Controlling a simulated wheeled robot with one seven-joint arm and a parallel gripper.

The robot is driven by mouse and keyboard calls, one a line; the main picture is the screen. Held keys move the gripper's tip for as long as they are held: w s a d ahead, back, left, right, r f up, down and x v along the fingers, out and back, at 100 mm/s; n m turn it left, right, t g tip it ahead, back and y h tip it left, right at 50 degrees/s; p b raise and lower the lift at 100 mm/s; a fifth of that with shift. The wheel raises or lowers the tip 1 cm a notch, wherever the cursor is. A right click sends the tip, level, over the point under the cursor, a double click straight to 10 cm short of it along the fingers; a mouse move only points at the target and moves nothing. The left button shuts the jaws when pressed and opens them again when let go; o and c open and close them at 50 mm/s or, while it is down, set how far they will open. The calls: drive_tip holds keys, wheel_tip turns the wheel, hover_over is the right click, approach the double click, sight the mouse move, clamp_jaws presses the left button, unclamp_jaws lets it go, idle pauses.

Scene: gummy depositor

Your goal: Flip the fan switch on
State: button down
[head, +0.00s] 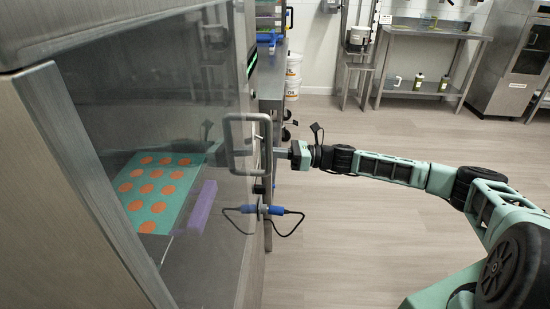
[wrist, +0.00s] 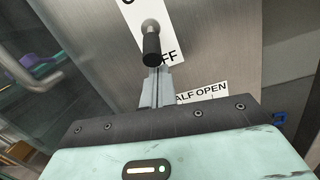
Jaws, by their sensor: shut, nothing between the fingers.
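The switch (wrist: 151,42) shows in the wrist view as a metal stem with a black tip on a steel panel. Its lever points down, toward the lettering "FF" on a white label (wrist: 180,45); a letter "O" shows at the label's top edge. My gripper (wrist: 156,72) is shut and empty, its fingertips just below the black tip; I cannot tell whether they touch it. In the head view my gripper (head: 281,153) reaches the panel edge beside a glass door. The switch cannot be made out in that view.
A glass door with a metal handle (head: 247,143) stands left of my gripper. Behind the glass lies a teal tray (head: 182,199) with orange discs. A sign reading "ALF OPEN" (wrist: 205,93) is partly covered. Floor on the right is clear.

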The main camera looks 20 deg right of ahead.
drive_tip(key=shift+d+r, duration=0.2)
drive_tip(key=shift+r, duration=0.25)
drive_tip(key=shift+r+p, duration=0.2)
drive_tip(key=shift+p, duration=0.25)
drive_tip(key=shift+d+h+p, duration=0.15)
drive_tip(key=shift+h+p, duration=0.25)
drive_tip(key=shift+p, duration=0.15)
drive_tip(key=shift+d+r+h+p, duration=0.1)
drive_tip(key=shift+r+h+p, duration=0.2)
drive_tip(key=shift+p, duration=0.5)
drive_tip(key=shift+s+d+r+g+h+p, duration=0.15)
drive_tip(key=shift+r+g+h+p, duration=0.5)
drive_tip(key=shift+p, duration=1.55)
drive_tip(key=shift+d+r+g+h+p, duration=0.2)
drive_tip(key=shift+r+h+p, duration=0.85)
drive_tip(key=shift+p, duration=1.15)
drive_tip(key=shift+s+d+r+g+h+p, duration=0.1)
drive_tip(key=shift+r+g+h+p, duration=0.75)
drive_tip(key=shift+p, duration=1.35)
